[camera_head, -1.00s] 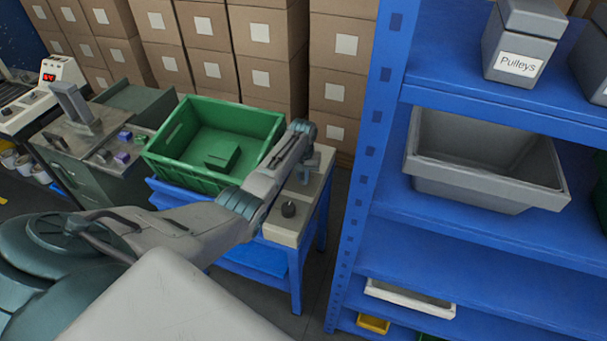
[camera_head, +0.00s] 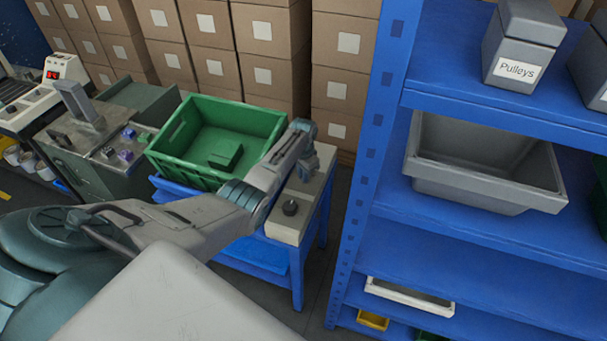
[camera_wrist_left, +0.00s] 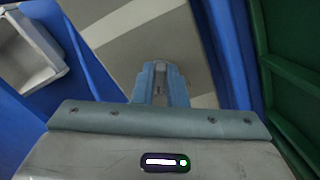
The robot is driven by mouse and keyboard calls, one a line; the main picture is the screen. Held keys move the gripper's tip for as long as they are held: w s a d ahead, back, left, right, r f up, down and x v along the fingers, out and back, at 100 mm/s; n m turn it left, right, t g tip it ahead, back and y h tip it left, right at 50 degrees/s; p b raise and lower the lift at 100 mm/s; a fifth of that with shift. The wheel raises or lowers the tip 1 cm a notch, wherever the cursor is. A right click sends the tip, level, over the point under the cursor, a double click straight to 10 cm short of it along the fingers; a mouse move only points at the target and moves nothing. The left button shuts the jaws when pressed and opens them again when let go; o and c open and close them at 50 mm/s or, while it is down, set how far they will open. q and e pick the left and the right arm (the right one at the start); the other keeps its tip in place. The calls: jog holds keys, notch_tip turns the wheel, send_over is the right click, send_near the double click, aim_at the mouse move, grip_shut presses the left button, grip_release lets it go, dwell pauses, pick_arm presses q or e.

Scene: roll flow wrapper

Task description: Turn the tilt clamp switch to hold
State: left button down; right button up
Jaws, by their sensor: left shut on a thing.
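A beige control panel (camera_head: 287,229) sits on the blue stand beside the green crate. A black round knob (camera_head: 290,208) stands free on its near part. My left gripper (camera_head: 308,168) is at the far part of the panel, pointing down. In the left wrist view its fingers (camera_wrist_left: 160,85) are closed together over the beige panel surface (camera_wrist_left: 130,50). They are shut on a small control, taken to be the tilt clamp switch, which the fingers mostly hide. Its setting and any label cannot be read. My right gripper is not in view.
The green crate (camera_head: 170,165) with a dark green block (camera_head: 225,156) stands left of the panel. A blue shelf rack (camera_head: 352,210) rises close on the right, holding a grey bin (camera_head: 480,196). Cardboard boxes (camera_head: 265,50) are stacked behind. A narrow floor gap separates stand and rack.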

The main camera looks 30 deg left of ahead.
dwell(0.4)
pick_arm(q)
jog(key=c, duration=1.5)
grip_release()
jog(key=shift+o, duration=0.2)
notch_tip(320, 180, up, 11)
jog(key=b, duration=0.1)
jog(key=shift+f, duration=0.1)
